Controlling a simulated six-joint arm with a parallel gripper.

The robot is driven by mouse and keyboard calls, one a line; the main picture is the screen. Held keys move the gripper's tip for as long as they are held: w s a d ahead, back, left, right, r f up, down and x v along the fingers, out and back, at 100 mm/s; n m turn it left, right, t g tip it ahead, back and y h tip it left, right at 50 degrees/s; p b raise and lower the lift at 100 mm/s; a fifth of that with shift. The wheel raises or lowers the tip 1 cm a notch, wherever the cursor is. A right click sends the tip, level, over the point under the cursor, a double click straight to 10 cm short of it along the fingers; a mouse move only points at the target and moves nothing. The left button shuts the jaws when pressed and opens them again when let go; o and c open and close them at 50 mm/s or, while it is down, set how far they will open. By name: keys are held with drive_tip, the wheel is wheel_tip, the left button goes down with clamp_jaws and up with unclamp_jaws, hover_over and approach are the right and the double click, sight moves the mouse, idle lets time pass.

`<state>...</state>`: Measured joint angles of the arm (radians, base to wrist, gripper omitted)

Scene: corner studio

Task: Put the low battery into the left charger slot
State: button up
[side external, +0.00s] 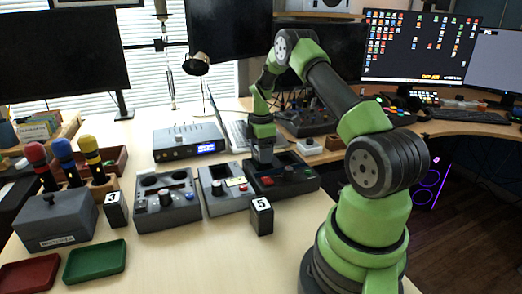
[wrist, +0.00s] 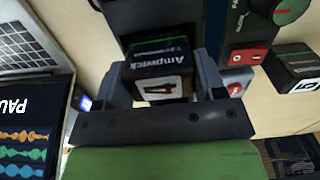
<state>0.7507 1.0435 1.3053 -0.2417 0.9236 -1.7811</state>
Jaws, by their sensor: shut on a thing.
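My gripper (side external: 262,155) points down over the dark unit with a red button (side external: 268,181), on the right of the row of devices. In the wrist view my gripper (wrist: 162,85) is shut on a black block with "Ampwick" lettering and a small green line (wrist: 160,62), which looks like a battery. Its charge level is not readable. In the side view the held block is mostly hidden by the fingers. I cannot tell whether it touches the unit below. I cannot tell for sure which device is the charger, and its left slot is not clear.
A grey unit with a screen (side external: 222,190) and a knobbed grey box (side external: 166,203) stand left of the dark unit. Number blocks 5 (side external: 261,216) and 3 (side external: 115,210) stand in front. Green (side external: 96,262) and red (side external: 30,273) trays lie front left. The front middle table is clear.

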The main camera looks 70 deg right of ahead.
drive_tip(key=shift+f, duration=0.6)
drive_tip(key=o, duration=0.9)
drive_tip(key=shift+r, duration=5.5)
drive_tip(key=a+r+m+t, duration=0.3)
drive_tip(key=a+r+m, duration=0.2)
drive_tip(key=a+r, duration=0.95)
drive_tip(key=s+a+m+t, duration=0.1)
drive_tip(key=s+a+m, duration=0.1)
drive_tip(key=s+a, duration=0.3)
drive_tip(key=s+a+m+t+y, duration=0.1)
drive_tip(key=s+a+m, duration=0.2)
drive_tip(key=s+a, duration=0.1)
drive_tip(key=s+a+m+t+y, duration=0.1)
drive_tip(key=s+a+m+t, duration=0.1)
drive_tip(key=s+a, duration=0.3)
drive_tip(key=shift+s+a+m, duration=0.35)
drive_tip(key=shift+a+m, duration=0.15)
drive_tip(key=shift+a, duration=0.15)
